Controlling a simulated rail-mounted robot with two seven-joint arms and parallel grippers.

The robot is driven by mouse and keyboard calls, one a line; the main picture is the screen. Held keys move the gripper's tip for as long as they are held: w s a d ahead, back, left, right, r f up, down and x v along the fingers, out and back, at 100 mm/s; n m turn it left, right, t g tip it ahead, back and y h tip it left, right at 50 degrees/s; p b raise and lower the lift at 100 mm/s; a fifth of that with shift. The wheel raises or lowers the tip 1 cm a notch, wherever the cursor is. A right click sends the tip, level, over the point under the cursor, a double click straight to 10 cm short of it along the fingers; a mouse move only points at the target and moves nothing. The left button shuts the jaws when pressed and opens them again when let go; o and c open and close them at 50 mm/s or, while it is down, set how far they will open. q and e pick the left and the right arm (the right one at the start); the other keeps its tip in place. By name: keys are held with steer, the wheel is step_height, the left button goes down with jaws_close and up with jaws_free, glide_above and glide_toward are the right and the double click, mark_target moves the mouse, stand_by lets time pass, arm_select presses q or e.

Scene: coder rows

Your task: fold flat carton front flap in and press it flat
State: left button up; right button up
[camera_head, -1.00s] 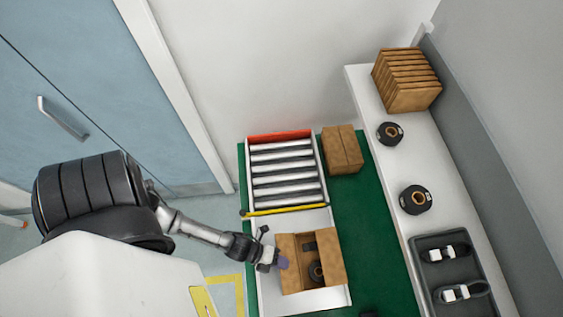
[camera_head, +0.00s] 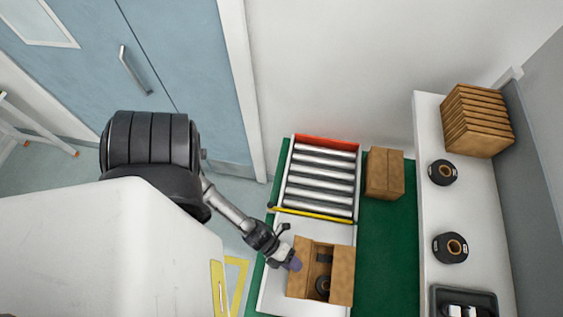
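An open brown carton (camera_head: 341,274) stands on the white plate (camera_head: 274,289) at the front of the green bench. Its right flap is folded outward, and a left flap stands up beside my gripper. A dark round item (camera_head: 322,284) and another dark piece lie inside it. My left gripper (camera_head: 293,264) is at the carton's left flap, with its purple-tipped fingers against or very near it. Whether the fingers are open or shut is too small to tell. My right gripper is out of view.
A roller conveyor (camera_head: 318,177) with a red end and yellow bar lies behind the carton. A closed carton (camera_head: 384,173) stands right of it. The white shelf (camera_head: 428,133) holds stacked flat cartons (camera_head: 477,120), tape rolls (camera_head: 451,248) and a dark tray (camera_head: 437,297).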

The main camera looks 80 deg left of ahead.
arm_select(q)
steer(key=v, duration=1.3)
steer(key=shift+s+r+b, duration=0.15)
steer(key=shift+r+b, duration=0.05)
steer(key=shift+b, duration=0.25)
